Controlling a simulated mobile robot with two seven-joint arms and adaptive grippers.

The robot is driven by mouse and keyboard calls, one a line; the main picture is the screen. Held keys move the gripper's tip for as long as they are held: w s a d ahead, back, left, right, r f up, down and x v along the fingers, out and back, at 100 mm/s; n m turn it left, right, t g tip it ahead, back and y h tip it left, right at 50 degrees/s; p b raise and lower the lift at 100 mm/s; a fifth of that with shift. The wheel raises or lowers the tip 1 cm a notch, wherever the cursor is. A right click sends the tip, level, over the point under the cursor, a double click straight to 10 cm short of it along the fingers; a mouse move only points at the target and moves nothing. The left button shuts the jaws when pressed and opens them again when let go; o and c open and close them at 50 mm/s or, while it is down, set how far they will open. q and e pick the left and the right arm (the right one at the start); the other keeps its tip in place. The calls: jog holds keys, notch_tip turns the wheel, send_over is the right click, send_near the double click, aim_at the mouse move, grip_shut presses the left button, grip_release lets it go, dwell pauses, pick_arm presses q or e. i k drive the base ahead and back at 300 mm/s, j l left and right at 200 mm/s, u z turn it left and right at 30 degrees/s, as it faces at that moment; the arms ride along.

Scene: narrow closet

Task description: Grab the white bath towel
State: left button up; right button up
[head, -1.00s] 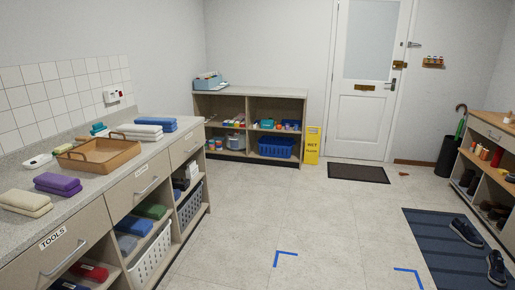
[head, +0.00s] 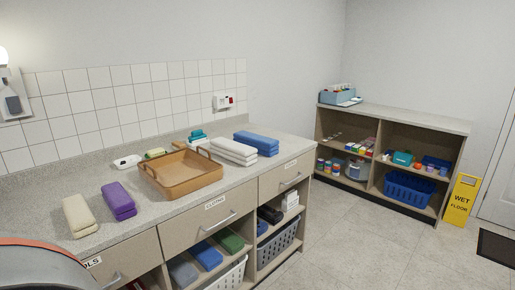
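The white bath towel (head: 233,151) lies folded in a stack on the grey counter (head: 170,215), near its right end. It sits between the wooden tray (head: 180,174) on its left and a folded blue towel (head: 257,144) on its right. Its near side and top show clearly. Neither of my grippers shows in the head view.
A purple towel (head: 118,202) and a beige towel (head: 79,215) lie on the counter further left. A small white dish (head: 127,162) stands behind the tray. A shelf unit (head: 420,120) and a yellow wet floor sign (head: 461,199) stand at the right. Open floor (head: 350,245) lies between.

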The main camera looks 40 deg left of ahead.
aim_at(246, 156)
jog(key=i+l+u, duration=0.1)
jog(key=i+u, duration=0.3)
jog(key=i+l+u, duration=0.3)
jog(key=i+u, duration=0.15)
jog(key=i+l+u, duration=0.7)
jog(key=l+u, duration=0.15)
